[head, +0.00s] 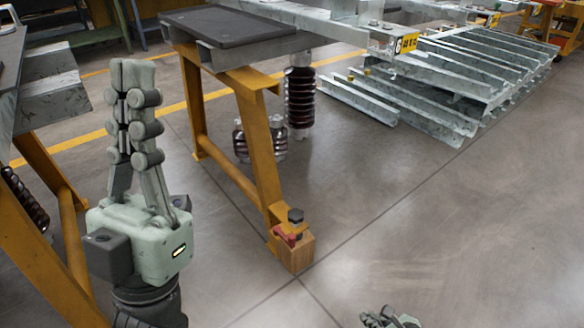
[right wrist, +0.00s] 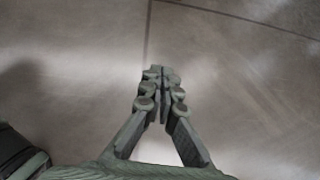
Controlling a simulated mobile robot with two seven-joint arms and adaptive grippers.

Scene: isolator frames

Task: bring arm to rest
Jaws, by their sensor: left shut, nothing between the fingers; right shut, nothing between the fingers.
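My left gripper (head: 134,70) stands upright at the left of the head view, with its fingers pointing up. It is shut and holds nothing. It is in front of the gap between two yellow trestles. My right gripper (head: 390,318) shows only as fingertips at the bottom edge of the head view. In the right wrist view, the right gripper (right wrist: 158,75) is shut with its fingertips together and nothing between them. Only bare floor lies beyond it.
A yellow trestle (head: 250,130) bears galvanised beams and a dark plate (head: 235,25). Steel profiles (head: 450,85) lie at the back right. The floor (head: 430,220) at the right is clear.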

